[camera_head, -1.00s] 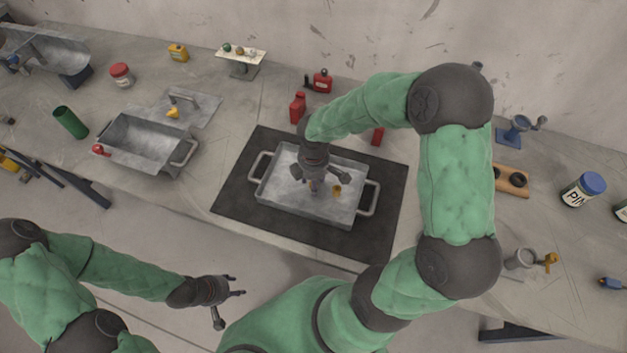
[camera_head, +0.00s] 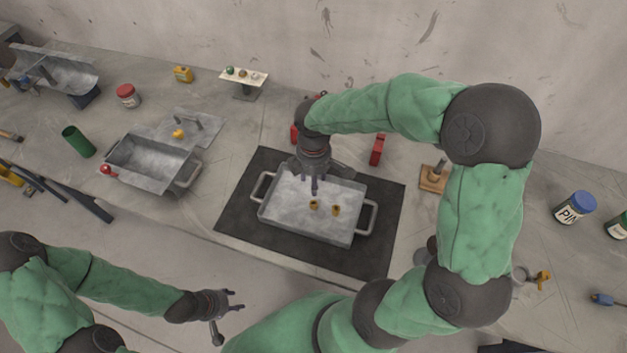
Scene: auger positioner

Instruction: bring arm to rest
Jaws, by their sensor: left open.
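My left gripper (camera_head: 230,312) is open and empty, low at the left in front of the table. Two small yellow-brown pieces (camera_head: 314,205) lie in the tray, apart from the fingers. The tray sits on a dark mat (camera_head: 232,221).
A second metal tray (camera_head: 150,160) with a yellow piece behind it stands at the left. Red containers (camera_head: 377,149) stand behind the mat.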

